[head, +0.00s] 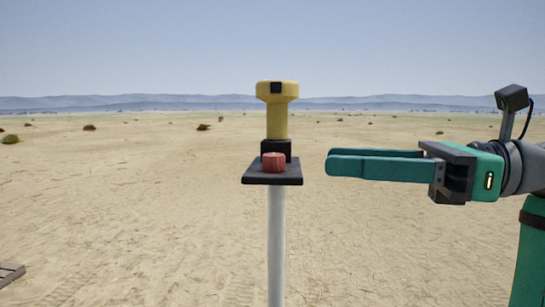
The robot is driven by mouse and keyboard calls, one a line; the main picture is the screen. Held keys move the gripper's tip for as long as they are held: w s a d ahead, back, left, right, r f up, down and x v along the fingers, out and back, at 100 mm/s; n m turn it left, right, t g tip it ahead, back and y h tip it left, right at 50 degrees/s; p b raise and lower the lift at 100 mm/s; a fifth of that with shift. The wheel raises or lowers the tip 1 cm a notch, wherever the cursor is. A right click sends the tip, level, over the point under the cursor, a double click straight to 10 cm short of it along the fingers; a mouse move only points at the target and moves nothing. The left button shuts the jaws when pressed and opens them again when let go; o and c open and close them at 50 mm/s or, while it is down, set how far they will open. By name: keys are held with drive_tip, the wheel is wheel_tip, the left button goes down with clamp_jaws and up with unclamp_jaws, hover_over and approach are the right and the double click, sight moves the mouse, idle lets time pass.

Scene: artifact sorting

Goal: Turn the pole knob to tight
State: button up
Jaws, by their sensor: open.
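A white pole (276,245) stands upright in the middle of the head view. It carries a small dark plate (254,177) on its top. A short red ridged knob (273,163) sits on the plate. Behind the knob a black block (270,146) bears a yellow device (277,117) with a small black square on its head. My gripper (330,164) is to the right of the knob, at about its height in the picture, with its teal fingers pointing left. It is open, empty and apart from the plate. No tight or loose mark is visible on the knob.
Flat sandy ground (130,220) lies all around, with a few small distant bushes. A corner of a wooden pallet or board (10,273) shows at the lower left. The space between my gripper and the pole is clear.

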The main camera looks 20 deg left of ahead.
sight(272, 154)
drive_tip(key=a, duration=0.7)
drive_tip(key=s+a, duration=0.1)
drive_tip(key=a, duration=0.2)
drive_tip(key=shift+a, duration=0.3)
drive_tip(key=shift+c, duration=0.6)
drive_tip(key=c, duration=0.9)
